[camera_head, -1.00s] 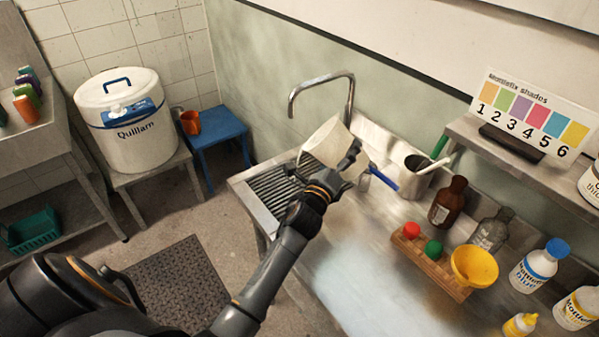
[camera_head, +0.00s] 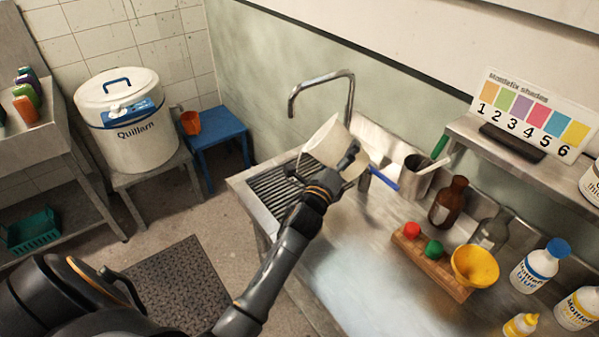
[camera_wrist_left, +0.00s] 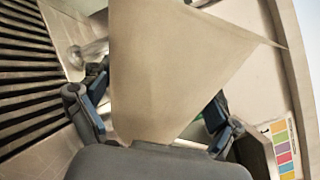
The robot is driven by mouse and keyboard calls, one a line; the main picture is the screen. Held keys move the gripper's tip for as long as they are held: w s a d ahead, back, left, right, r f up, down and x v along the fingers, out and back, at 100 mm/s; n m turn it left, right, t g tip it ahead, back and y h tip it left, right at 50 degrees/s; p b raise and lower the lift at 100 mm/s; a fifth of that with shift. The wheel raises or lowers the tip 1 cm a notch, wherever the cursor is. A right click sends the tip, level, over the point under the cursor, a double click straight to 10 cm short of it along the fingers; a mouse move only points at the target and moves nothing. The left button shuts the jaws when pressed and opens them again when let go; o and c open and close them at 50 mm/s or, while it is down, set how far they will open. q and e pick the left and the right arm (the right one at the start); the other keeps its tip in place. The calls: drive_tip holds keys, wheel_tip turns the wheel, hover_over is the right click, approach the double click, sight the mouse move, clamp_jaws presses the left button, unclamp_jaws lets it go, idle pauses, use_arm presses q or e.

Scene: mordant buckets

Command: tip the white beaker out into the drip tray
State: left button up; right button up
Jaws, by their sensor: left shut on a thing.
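The white beaker (camera_head: 328,144) is tilted in my left gripper (camera_head: 345,165), held above the drip tray (camera_head: 280,187). Its mouth leans to the left in the head view, over the tray's dark slats. In the left wrist view the beaker (camera_wrist_left: 180,70) fills the middle between the two fingers, with the slats of the tray (camera_wrist_left: 28,75) at the left. Whether anything is inside the beaker or flowing from it does not show. My right gripper is not in view.
A tap (camera_head: 320,80) arches behind the tray. A grey pot (camera_head: 418,172) with tools and a brown bottle (camera_head: 448,202) stand to the right. A wooden rack (camera_head: 432,262) carries a yellow funnel (camera_head: 475,266). The steel counter's front (camera_head: 370,285) is clear.

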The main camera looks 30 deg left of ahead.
use_arm(q)
drive_tip(key=shift+a+f+n+y+b, duration=0.15)
drive_tip(key=shift+n+b, duration=0.1)
drive_tip(key=shift+n, duration=0.5)
drive_tip(key=shift+r+n+y+b, duration=0.1)
drive_tip(key=shift+n+b, duration=0.15)
drive_tip(key=shift+n, duration=0.45)
drive_tip(key=shift+a+f+n+y+b, duration=0.15)
drive_tip(key=shift+n+b, duration=0.1)
drive_tip(key=shift+n, duration=0.5)
idle(4.5)
drive_tip(key=shift+s+a+f+n+b, duration=0.1)
drive_tip(key=shift+a+f+n+b, duration=0.1)
drive_tip(key=shift+f+b, duration=0.2)
drive_tip(key=shift+a+f+n+b, duration=0.15)
drive_tip(key=shift+f+n+b, duration=0.05)
drive_tip(key=shift+f+b, duration=0.15)
idle(0.5)
